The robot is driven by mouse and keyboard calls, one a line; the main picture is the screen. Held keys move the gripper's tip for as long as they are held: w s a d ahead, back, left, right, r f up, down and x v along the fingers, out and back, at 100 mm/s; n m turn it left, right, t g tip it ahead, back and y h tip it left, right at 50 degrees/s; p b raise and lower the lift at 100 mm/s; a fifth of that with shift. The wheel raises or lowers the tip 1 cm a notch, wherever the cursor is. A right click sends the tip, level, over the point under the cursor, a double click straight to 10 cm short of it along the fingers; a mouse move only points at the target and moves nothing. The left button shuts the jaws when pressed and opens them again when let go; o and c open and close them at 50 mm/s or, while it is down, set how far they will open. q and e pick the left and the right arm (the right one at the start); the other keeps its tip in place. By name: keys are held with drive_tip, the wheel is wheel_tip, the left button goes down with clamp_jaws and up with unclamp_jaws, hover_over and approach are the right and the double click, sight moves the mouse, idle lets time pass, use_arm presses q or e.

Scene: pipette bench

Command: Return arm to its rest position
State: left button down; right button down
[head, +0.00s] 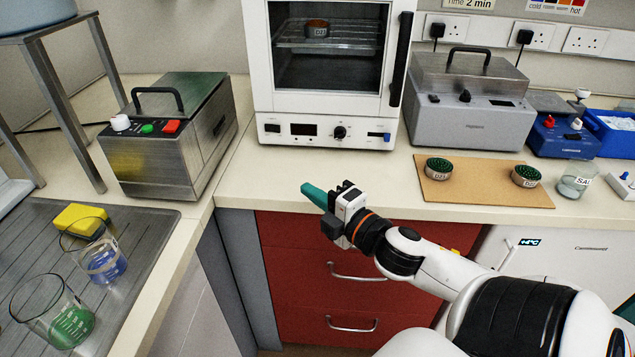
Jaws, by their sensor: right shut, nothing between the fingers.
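My right arm comes in from the lower right, and its gripper (312,194) is over the front edge of the bench, above the red drawers. The teal fingers point to the upper left and are together, with nothing seen between them. The gripper is apart from the things on the bench. My left arm and gripper do not show.
A white oven (330,131) with a small pot (317,32) inside stands behind the gripper. A metal bath (170,140) is at left, with two beakers (58,300) on a grey drainer. Right are a cork board (480,192) with two pots and a grey bath (465,120).

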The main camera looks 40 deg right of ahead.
drive_tip(key=shift+s, duration=0.55)
